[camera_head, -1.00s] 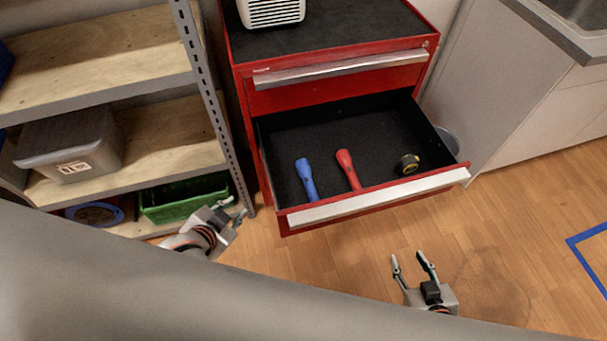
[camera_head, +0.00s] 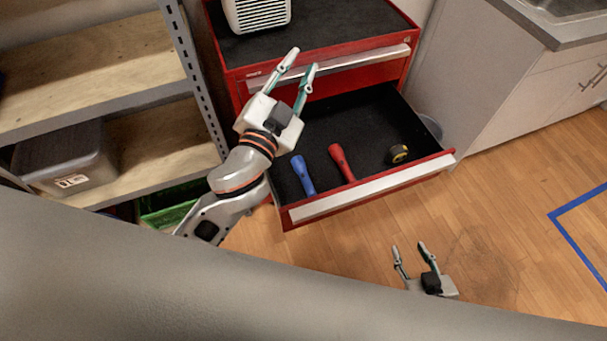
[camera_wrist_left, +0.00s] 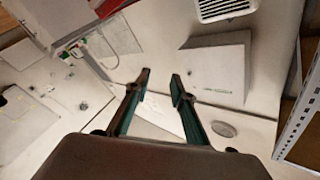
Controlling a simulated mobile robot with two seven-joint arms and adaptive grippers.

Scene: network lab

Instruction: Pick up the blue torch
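The blue torch (camera_head: 303,174) lies in the open drawer (camera_head: 372,192) of the red cabinet, near the drawer's front left. A red torch (camera_head: 342,162) lies to its right. My left gripper (camera_head: 301,68) is raised above the left part of the cabinet, its fingers apart and empty, pointing up and away from the torch. In the left wrist view my left gripper (camera_wrist_left: 160,85) also shows open with nothing between its fingers, and the torch is not in that view. My right gripper (camera_head: 412,250) is open and empty, low over the floor in front of the drawer.
A roll of tape (camera_head: 398,154) lies at the drawer's right. A white vented box (camera_head: 256,14) stands on the cabinet top. Metal shelving (camera_head: 90,95) with a grey bin (camera_head: 62,160) and green crate (camera_head: 172,204) is at left. The floor in front is free.

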